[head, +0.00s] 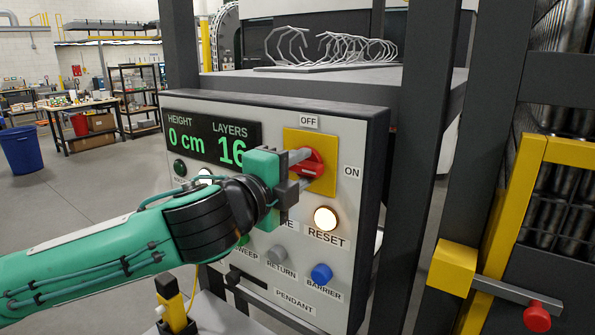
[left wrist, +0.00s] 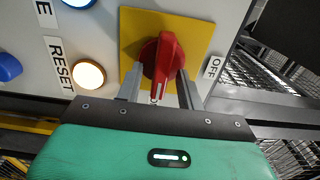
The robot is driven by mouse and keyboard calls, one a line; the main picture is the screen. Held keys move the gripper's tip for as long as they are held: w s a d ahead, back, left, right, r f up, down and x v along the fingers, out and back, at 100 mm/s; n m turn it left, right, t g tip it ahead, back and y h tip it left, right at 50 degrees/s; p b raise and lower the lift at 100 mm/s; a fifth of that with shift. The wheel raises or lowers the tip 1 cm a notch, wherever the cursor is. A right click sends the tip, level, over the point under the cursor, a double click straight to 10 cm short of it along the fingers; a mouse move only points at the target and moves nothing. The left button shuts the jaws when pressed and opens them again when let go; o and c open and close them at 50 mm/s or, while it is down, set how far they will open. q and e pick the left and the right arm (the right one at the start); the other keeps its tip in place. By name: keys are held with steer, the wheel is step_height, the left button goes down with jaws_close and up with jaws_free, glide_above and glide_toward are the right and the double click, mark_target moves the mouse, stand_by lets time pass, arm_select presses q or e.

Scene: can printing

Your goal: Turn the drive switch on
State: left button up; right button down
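The drive switch is a red rotary knob (head: 314,165) on a yellow plate (head: 325,139). OFF is printed above it and ON to its right. In the left wrist view the knob (left wrist: 163,62) has a white mark on its near end; I cannot tell surely which label it points to. My left gripper (head: 303,170) is at the switch, one finger above and one below the knob. In the left wrist view its fingers (left wrist: 160,82) stand on either side of the knob, with narrow gaps beside the handle. My right gripper is not in view.
A lit RESET button (head: 325,218) sits just below the switch, with a blue BARRIER button (head: 321,274) lower. The display (head: 212,140) reads 0 cm and 16. A dark post (head: 425,150) and a yellow-framed gate (head: 510,200) stand to the right.

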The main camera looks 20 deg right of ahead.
arm_select(q)
steer(key=shift+s+a, duration=0.2)
steer(key=shift+a, duration=0.05)
steer(key=b+v, duration=0.5)
steer(key=v, duration=0.8)
